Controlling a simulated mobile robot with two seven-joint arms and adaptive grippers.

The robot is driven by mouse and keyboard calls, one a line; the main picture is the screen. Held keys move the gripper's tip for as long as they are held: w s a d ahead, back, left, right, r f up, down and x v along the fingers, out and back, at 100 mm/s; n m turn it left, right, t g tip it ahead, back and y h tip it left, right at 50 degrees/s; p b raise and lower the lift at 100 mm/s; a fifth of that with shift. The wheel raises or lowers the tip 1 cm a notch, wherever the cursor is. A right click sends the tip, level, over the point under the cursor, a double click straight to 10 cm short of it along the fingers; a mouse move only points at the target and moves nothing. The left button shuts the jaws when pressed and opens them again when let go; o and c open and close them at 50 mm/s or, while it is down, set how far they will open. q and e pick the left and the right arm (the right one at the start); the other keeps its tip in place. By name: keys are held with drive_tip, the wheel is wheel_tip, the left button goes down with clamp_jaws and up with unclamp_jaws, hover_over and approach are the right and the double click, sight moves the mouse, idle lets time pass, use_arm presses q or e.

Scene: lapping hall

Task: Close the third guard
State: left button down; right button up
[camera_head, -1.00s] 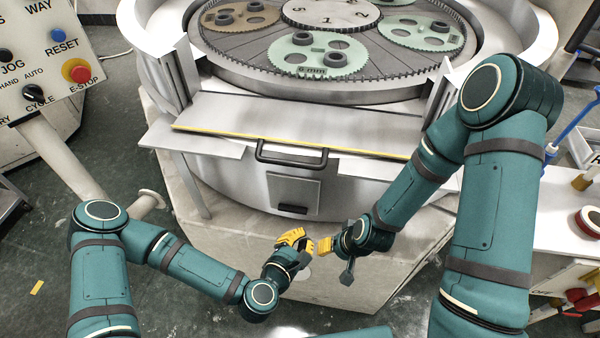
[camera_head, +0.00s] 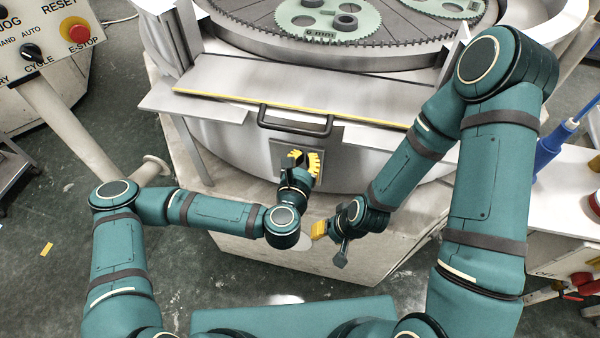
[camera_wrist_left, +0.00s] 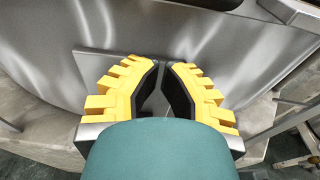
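A broad silver guard panel (camera_head: 230,88) with a yellow front edge lies folded out, nearly flat, at the front of the round lapping machine. Its black bar handle (camera_head: 295,122) hangs at the front edge; no gripper touches it. I cannot tell whether this is the third guard. My left gripper (camera_head: 305,156) is just below the handle, in front of a small square plate on the drum. Its yellow fingers, also in the left wrist view (camera_wrist_left: 162,66), are empty with a narrow gap between the tips. My right gripper (camera_head: 321,230) is lower, side-on; its opening is hidden.
The toothed plate and green carriers (camera_head: 325,18) lie behind the guard. Side posts (camera_head: 172,40) flank it. A control panel with a red E-stop (camera_head: 75,30) stands at left. Open floor lies at lower left.

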use_arm(q)
drive_tip(key=x, duration=0.3)
drive_tip(key=shift+r, duration=0.3)
drive_tip(key=shift+s+r+p, duration=0.15)
drive_tip(key=shift+s+r, duration=0.05)
drive_tip(key=shift+r, duration=0.4)
drive_tip(key=shift+s+r+p, duration=0.15)
drive_tip(key=shift+r, duration=0.45)
drive_tip(key=shift+s+a+r, duration=0.1)
drive_tip(key=shift+r, duration=0.35)
drive_tip(key=shift+r, duration=0.1)
